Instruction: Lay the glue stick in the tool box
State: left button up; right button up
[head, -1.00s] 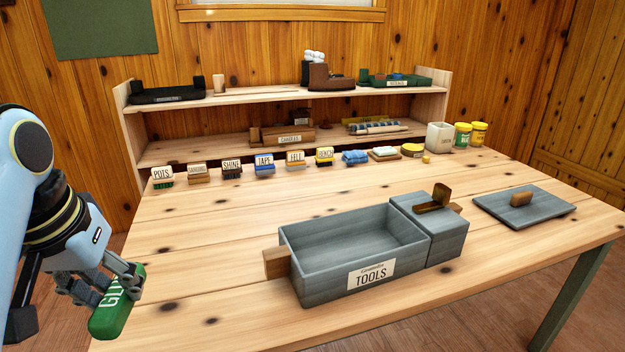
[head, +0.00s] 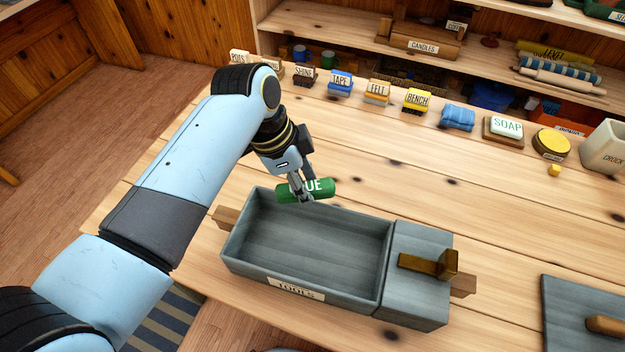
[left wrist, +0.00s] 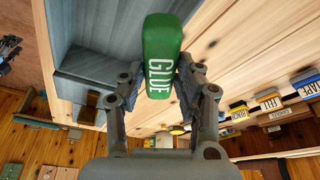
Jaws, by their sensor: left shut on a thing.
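The green glue stick (head: 318,190), with white lettering, is held crosswise in my left gripper (head: 303,196). In the head view it is above the back edge of the tool box, near its left half. In the left wrist view the glue stick (left wrist: 163,55) sits between both fingers (left wrist: 158,85). The grey wooden tool box (head: 300,283) has a "TOOLS" label on its front. Its long compartment is open and looks empty. The tool box (left wrist: 88,62) also shows beside the glue stick in the left wrist view. My right gripper is not in view.
A grey lid (head: 575,318) with a wooden handle lies right of the box. A row of labelled brushes (head: 340,84), a blue cloth (head: 458,118), a soap dish (head: 503,131) and a crock (head: 606,148) stand behind. The table between the row and the box is clear.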

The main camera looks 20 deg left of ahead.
pick_arm(q)
jog(key=s+d+f+m+g+p, duration=0.1)
jog(key=s+d+m+p, duration=0.2)
jog(key=s+m+p, duration=0.25)
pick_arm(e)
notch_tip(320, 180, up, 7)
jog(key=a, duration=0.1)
pick_arm(q)
jog(key=f+b, duration=1)
jog(key=b, duration=0.1)
jog(key=shift+s+f, duration=0.2)
jog(key=shift+f, duration=0.2)
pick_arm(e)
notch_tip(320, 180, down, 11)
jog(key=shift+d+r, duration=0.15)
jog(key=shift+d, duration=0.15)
pick_arm(q)
jog(key=shift+f+b, duration=0.45)
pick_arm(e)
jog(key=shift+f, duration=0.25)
pick_arm(q)
jog(key=o, duration=1.8)
jog(key=shift+c, duration=0.2)
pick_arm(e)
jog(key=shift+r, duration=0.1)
